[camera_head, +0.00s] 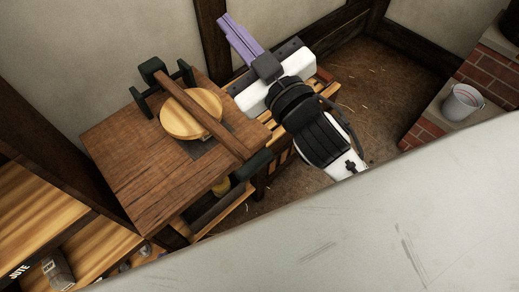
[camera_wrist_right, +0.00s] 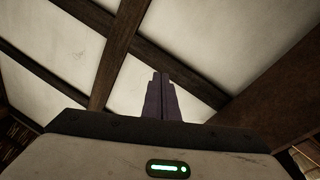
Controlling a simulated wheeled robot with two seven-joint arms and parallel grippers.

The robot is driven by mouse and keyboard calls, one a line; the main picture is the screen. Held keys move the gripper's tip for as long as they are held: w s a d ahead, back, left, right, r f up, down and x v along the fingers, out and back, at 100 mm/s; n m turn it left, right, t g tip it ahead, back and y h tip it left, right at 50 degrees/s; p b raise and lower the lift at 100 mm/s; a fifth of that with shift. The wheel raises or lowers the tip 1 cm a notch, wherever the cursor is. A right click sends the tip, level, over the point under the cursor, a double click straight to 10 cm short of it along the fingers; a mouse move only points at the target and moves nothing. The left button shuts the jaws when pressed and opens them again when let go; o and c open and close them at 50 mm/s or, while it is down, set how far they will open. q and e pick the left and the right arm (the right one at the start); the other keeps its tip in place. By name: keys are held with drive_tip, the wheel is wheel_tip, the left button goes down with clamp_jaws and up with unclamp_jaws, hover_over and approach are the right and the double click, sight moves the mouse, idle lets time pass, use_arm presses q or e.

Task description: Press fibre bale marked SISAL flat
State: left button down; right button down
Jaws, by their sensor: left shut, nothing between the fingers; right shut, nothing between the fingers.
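I cannot make out a bale marked SISAL in either view. A wooden bench (camera_head: 130,150) in the head view carries a round wooden disc (camera_head: 183,117) with a long wooden beam (camera_head: 215,118) across it. My right gripper (camera_head: 231,30) has purple fingers, shut and empty, beyond the bench's far right side near the wall. The same shut fingers show in the right wrist view (camera_wrist_right: 162,85), pointing toward the wall. My left gripper is not in view.
Dark green brackets (camera_head: 153,71) stand at the bench's back. Shelves at lower left bear a JUTE label (camera_head: 19,271) and a small greyish block (camera_head: 58,270). A bucket (camera_head: 463,103) stands on a brick ledge at right. A large pale surface fills the lower right.

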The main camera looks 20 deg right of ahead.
drive_tip(key=s+a+r+n+g+y, duration=0.45)
drive_tip(key=a+r+n+y, duration=0.3)
drive_tip(key=n+y, duration=0.2)
drive_tip(key=s+a+r+n+g+y, duration=0.3)
drive_tip(key=s+a+r+n+y, duration=0.2)
drive_tip(key=a+r+n+y, duration=0.35)
drive_tip(key=s+a+f+n+g, duration=0.6)
drive_tip(key=s+n+g, duration=0.2)
drive_tip(key=n+g, duration=0.5)
drive_tip(key=n+h, duration=0.3)
drive_tip(key=h, duration=1.9)
approach(260, 163)
drive_tip(key=shift+t, duration=0.35)
drive_tip(key=f, duration=0.4)
drive_tip(key=s+f+p, duration=0.1)
drive_tip(key=f, duration=0.1)
drive_tip(key=shift+d+f, duration=0.2)
